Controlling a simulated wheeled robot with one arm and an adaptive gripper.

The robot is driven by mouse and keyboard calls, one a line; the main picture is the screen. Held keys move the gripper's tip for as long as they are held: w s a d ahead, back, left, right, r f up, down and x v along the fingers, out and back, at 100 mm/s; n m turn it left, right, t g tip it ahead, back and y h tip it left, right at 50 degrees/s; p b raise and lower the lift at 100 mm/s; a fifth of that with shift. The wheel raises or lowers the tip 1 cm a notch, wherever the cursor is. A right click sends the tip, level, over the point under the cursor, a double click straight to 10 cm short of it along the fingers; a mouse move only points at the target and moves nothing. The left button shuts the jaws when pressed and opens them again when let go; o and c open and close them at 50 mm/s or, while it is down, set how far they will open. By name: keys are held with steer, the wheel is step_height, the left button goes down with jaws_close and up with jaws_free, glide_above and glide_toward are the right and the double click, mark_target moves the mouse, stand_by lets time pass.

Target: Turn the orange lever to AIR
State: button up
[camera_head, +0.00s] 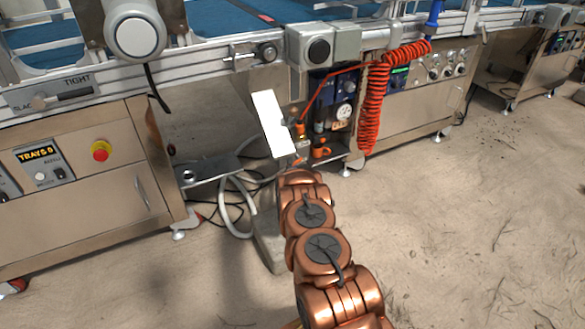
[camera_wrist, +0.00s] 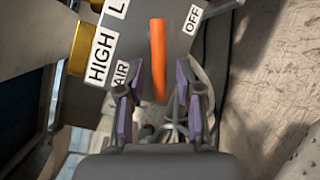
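The orange lever (camera_wrist: 158,50) shows in the wrist view as a straight bar on a grey block (camera_wrist: 135,40). It lies between the AIR label (camera_wrist: 121,73) on the left and the OFF label (camera_wrist: 192,19) at upper right. My gripper (camera_wrist: 158,82) is open, with one finger on each side of the lever's lower end. Gaps show between the lever and both fingers, so it is not gripped. In the head view my copper arm reaches toward small orange parts (camera_head: 320,152) under the machine; I cannot tell which is the lever, and my gripper is not clearly visible there.
Brass fittings (camera_wrist: 85,48) and a HIGH label (camera_wrist: 101,58) are left of the lever. In the head view a red coiled hose (camera_head: 375,105) hangs right of my arm, with a control panel (camera_head: 440,68) beyond it. Grey hoses (camera_head: 238,205) lie left. Open floor is at right.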

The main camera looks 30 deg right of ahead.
jaws_close()
steer(key=r+m+y+p, duration=0.1)
steer(key=m+p, duration=0.1)
steer(key=p, duration=0.1)
steer(key=m+g+p, duration=0.1)
steer(key=m+p, duration=0.1)
steer(key=p, duration=0.2)
steer(key=shift+r+g+y, duration=0.3)
steer(key=shift+r+y, duration=0.1)
steer(key=shift+o, duration=0.9)
jaws_free()
steer(key=shift+a, duration=0.1)
